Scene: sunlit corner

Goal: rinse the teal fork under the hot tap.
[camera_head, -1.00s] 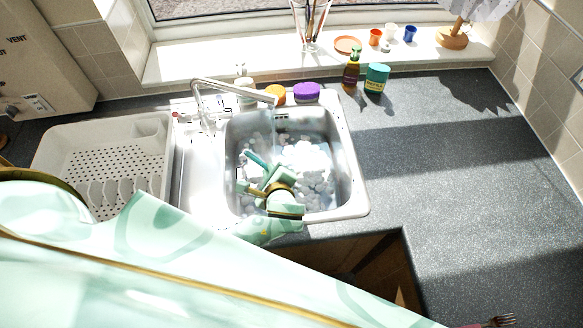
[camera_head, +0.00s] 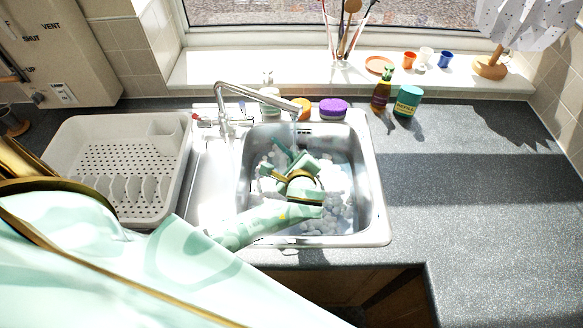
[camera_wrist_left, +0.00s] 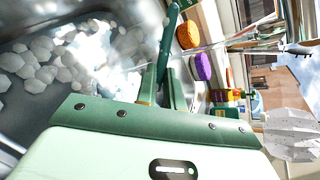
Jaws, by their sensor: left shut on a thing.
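My left gripper (camera_head: 292,164) reaches down into the steel sink basin (camera_head: 374,215), shut on the teal fork (camera_head: 281,148). A red mark shows at the tap's left side (camera_head: 200,120). My right gripper is not in view.
White foam lumps (camera_head: 335,212) fill much of the basin. A grey dish rack (camera_head: 80,128) stands left. The worktop (camera_head: 470,210) at right is clear.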

